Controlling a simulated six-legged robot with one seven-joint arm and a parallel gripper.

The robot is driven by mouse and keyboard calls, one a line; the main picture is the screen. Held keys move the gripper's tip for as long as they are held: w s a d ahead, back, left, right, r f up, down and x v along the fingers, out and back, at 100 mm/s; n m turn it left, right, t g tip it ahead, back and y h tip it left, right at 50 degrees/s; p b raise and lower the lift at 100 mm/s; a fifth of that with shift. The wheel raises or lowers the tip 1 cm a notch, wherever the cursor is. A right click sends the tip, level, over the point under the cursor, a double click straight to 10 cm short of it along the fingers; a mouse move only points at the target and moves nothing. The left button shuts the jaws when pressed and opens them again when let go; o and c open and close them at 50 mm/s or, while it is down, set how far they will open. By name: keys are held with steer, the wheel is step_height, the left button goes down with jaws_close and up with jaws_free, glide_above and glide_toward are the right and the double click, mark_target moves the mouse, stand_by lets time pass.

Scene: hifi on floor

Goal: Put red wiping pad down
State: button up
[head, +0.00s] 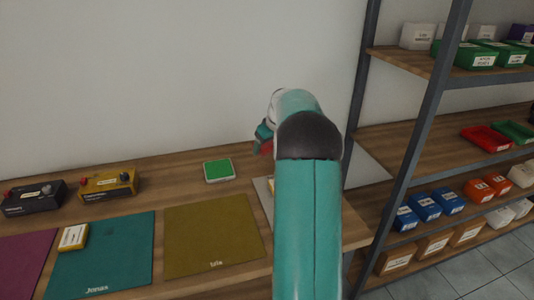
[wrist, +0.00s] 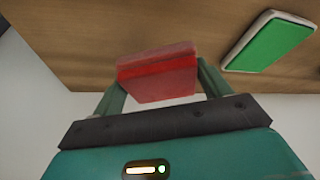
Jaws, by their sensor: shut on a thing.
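The red wiping pad (wrist: 157,75) is held between the two fingers of my gripper (wrist: 160,85) in the wrist view. My gripper is shut on it. The wooden bench top (wrist: 130,25) shows beyond the pad; I cannot tell whether the pad touches it. In the head view, my arm hides most of the gripper (head: 264,138), and only a small red bit of the pad (head: 267,147) shows beside it, above the back right part of the bench.
A green-topped pad (head: 218,170) lies left of my gripper, also in the wrist view (wrist: 268,42). A grey mat (head: 262,190) is partly behind my arm. An olive mat (head: 212,235), a teal mat (head: 120,250) and two control boxes (head: 108,184) lie left. Shelving (head: 420,130) stands right.

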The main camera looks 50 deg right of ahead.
mark_target(267, 160)
steer(key=shift+w+d+f, duration=0.3)
steer(key=shift+f, duration=0.2)
steer(key=shift+w+d+f, duration=0.15)
steer(key=shift+f, duration=1.55)
steer(key=shift+f, duration=0.1)
steer(key=o, duration=1)
